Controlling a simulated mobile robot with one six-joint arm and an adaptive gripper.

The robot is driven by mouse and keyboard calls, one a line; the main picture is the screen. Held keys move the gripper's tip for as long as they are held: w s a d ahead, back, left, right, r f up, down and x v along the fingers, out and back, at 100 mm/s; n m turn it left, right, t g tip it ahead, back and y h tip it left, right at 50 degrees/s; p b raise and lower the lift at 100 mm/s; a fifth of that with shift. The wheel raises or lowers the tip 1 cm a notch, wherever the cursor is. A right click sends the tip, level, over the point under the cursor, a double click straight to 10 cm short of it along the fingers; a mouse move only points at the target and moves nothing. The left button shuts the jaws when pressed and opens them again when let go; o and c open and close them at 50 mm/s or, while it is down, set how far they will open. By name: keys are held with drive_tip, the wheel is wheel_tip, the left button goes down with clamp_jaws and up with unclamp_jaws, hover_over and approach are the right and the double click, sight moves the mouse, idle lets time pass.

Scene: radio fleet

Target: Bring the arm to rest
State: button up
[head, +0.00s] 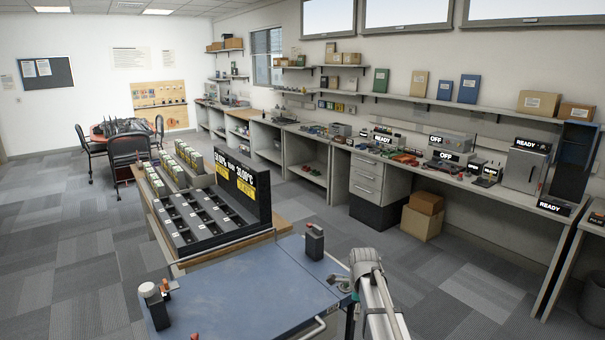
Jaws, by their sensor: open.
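My arm (377,292) rises at the lower middle of the head view, at the right edge of a blue worktop (235,298). My gripper (338,284) shows small at the left of the arm, low over the right part of the blue top. It is open, and I see nothing between its fingers. A dark radio or battery block (314,243) stands upright on the blue top, behind the gripper and apart from it.
A dark slotted rack (200,218) with a black-and-yellow sign stands behind the blue top. A long workbench (450,177) with labelled devices runs along the right wall. Cardboard boxes (423,216) sit on the floor before it. Carpet on the left is clear.

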drive_tip(key=s+f+n+b, duration=0.1)
drive_tip(key=s+n, duration=1.8)
drive_tip(key=n, duration=0.2)
drive_tip(key=shift+s+f+n+b, duration=0.35)
drive_tip(key=shift+s+f+n, duration=0.05)
idle(0.4)
drive_tip(key=shift+c, duration=0.5)
